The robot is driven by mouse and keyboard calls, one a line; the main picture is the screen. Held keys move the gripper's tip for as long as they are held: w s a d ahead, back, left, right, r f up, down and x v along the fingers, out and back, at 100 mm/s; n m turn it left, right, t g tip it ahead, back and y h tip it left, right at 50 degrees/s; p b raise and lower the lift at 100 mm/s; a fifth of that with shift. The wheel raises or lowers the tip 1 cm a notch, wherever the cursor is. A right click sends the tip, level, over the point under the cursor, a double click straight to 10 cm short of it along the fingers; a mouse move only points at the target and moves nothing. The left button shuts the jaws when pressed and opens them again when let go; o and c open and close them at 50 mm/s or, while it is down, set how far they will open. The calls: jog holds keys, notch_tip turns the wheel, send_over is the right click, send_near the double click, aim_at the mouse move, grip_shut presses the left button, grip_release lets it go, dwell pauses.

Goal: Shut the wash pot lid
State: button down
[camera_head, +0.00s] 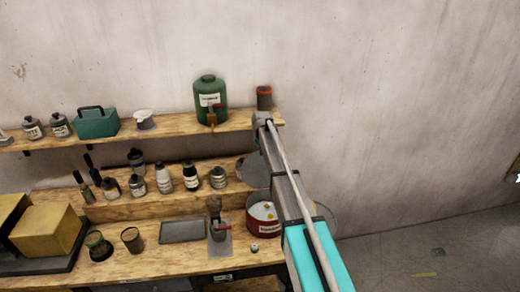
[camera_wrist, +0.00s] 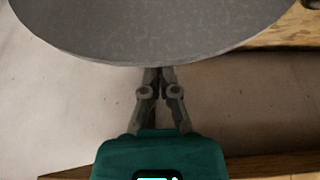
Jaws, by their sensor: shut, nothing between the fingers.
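The wash pot, a dark red round pot with a white label (camera_head: 264,226), stands on the workbench, partly hidden behind my arm. Its top is open and small yellowish things show inside. Its grey round lid (camera_head: 252,171) stands raised behind the pot, partly covered by my arm. In the wrist view the lid (camera_wrist: 150,32) fills the top as a broad grey disc. My gripper (camera_wrist: 158,72) is shut and empty, with its fingertips at the lid's lower edge in that view. I cannot tell whether they touch it. In the head view the fingers are hard to make out.
An upper shelf (camera_head: 170,127) holds a green jug (camera_head: 209,100) and a dark can with an orange rim (camera_head: 264,97). Several bottles stand on the middle ledge. Floor at right is mostly clear.

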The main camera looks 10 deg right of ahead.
jog(key=shift+w+f, duration=0.15)
jog(key=shift+f, duration=0.2)
dwell(0.4)
jog(key=shift+s+r+t, duration=0.25)
jog(key=shift+s+t, duration=0.05)
jog(key=shift+s, duration=0.3)
jog(key=shift+s, duration=0.1)
